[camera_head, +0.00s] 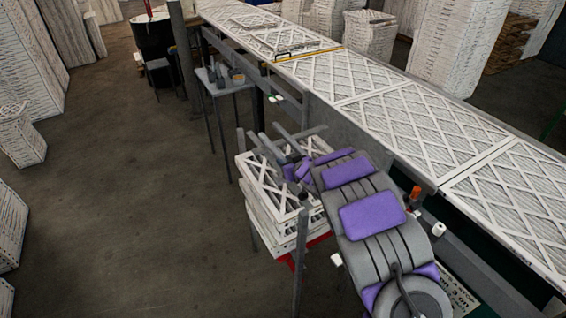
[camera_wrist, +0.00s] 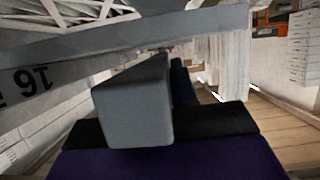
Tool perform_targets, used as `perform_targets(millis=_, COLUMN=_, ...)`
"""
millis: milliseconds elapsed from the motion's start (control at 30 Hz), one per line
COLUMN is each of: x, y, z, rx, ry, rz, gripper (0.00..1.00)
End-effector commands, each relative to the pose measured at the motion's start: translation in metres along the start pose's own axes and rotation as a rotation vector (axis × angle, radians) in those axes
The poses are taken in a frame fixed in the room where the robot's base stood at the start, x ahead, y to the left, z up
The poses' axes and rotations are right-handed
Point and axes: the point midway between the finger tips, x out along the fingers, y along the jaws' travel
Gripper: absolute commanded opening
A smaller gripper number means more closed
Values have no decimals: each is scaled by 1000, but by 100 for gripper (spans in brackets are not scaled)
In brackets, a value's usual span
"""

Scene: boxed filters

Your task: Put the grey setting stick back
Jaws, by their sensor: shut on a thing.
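My gripper, black in the wrist view (camera_wrist: 150,128), is shut on a grey setting stick (camera_wrist: 133,108). The stick's blunt square end faces the camera and its length runs away from me. In the head view my arm reaches to a stack of white filters (camera_head: 262,187) beside the conveyor, and my gripper (camera_head: 285,160) is over the top of this stack, partly hidden by my arm. Grey bars (camera_head: 300,132) show around the gripper there; I cannot tell which one is held. In the wrist view a grey beam (camera_wrist: 205,24) crosses just beyond the stick.
A conveyor (camera_head: 325,93) with lattice-faced filters runs along the right. A small table (camera_head: 225,88) with small items stands behind the stack. A filter side marked "16" (camera_wrist: 28,82) is close on the left in the wrist view. The floor (camera_head: 125,190) at left is clear.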

Motion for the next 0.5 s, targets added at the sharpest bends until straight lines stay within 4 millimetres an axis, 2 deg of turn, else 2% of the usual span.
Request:
perform_targets(millis=233, x=4, y=-7, z=-2, rx=-6, ry=-2, rz=-2, gripper=0)
perform_targets(millis=500, x=3, y=-3, z=3, rx=-2, ry=0, rz=-2, gripper=0)
